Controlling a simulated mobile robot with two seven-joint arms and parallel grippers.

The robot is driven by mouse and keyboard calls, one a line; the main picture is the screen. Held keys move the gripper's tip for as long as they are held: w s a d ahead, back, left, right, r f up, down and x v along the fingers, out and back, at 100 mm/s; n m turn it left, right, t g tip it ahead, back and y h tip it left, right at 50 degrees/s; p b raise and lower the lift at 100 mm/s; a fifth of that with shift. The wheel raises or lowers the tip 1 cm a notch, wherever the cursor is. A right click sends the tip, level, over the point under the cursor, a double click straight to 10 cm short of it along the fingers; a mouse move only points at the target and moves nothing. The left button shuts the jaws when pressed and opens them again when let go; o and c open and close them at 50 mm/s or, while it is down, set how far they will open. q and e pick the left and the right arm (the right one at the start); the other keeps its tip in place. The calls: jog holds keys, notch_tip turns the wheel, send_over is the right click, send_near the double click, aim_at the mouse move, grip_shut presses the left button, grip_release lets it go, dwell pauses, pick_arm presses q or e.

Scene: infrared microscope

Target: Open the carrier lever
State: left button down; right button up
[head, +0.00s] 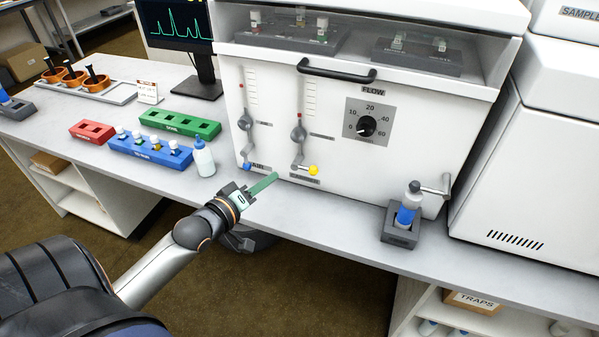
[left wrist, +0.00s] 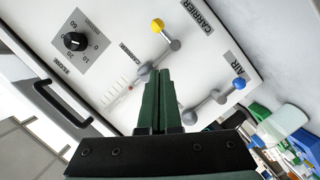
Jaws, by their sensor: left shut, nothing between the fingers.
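The carrier lever (head: 300,155) is a grey lever with a yellow knob (head: 313,170) on the white front panel, above a CARRIER label. It also shows in the left wrist view (left wrist: 175,44), with the yellow knob at top centre. The air lever, with a blue knob (head: 246,166), is to its left. My left gripper (head: 270,180), with green fingers, is shut and empty. It points at the panel, low and left of the yellow knob in the head view. My right gripper is not in view.
A dark handle (head: 336,71) and a FLOW dial (head: 367,126) are on the panel. A bottle in a grey holder (head: 401,228) stands at the right front. A blue rack (head: 150,151) and a white bottle (head: 202,158) stand left of my gripper.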

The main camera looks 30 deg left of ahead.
pick_arm(q)
jog(key=w+d+f, duration=0.2)
jog(key=w+f, duration=0.1)
jog(key=w, duration=0.6)
jog(key=shift+w+d+f, duration=0.2)
jog(key=shift+f, duration=0.05)
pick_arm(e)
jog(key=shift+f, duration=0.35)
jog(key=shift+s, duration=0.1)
pick_arm(q)
jog(key=shift+w, duration=0.1)
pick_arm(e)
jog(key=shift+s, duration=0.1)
